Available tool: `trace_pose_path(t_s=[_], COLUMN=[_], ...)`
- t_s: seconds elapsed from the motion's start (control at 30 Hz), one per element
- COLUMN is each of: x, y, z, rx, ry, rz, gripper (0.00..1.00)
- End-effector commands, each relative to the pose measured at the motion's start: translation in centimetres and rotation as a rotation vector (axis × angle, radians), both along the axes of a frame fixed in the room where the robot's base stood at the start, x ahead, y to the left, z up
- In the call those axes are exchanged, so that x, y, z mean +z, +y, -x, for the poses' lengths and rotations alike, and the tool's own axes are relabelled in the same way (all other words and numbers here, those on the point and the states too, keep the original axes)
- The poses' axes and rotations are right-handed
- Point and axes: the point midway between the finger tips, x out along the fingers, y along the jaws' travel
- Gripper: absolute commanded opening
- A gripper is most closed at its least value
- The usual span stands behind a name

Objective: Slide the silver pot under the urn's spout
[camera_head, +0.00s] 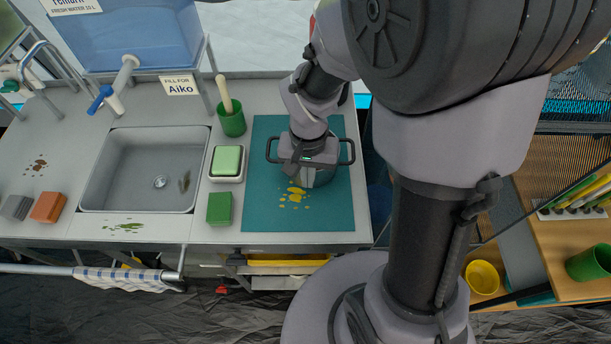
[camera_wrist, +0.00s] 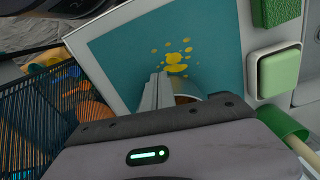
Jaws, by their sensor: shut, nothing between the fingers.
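A blue water tank (camera_head: 130,40), the only thing like an urn, stands at the back left. Its pale spout (camera_head: 127,68) with a blue lever (camera_head: 100,99) reaches over the sink's back edge.
Between mat and sink (camera_head: 145,170) stand a green cup with a wooden tool (camera_head: 231,122), a green soap block on a white dish (camera_head: 227,163) and a green sponge (camera_head: 219,208). Yellow spots (camera_head: 293,196) mark the mat. Orange and grey sponges (camera_head: 47,207) lie left of the sink.

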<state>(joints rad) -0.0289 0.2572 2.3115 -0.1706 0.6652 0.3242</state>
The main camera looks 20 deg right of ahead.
Motion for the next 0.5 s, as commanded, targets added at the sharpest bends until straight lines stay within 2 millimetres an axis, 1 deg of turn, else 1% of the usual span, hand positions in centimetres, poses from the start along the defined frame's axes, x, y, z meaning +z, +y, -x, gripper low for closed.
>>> trace_pose_path(t_s=[0.17,0.27,0.37,0.5], x=[0.0,0.1,0.2,0.3], y=[0.0,-0.2,-1.1,-2.8], z=[0.0,-0.5,-2.2,-5.7], rx=[0.000,-0.001,-0.002,-0.001], ry=[0.000,-0.001,0.000,-0.001], rz=[0.000,0.000,0.000,0.000], gripper=[0.00,0.00,0.00,0.00])
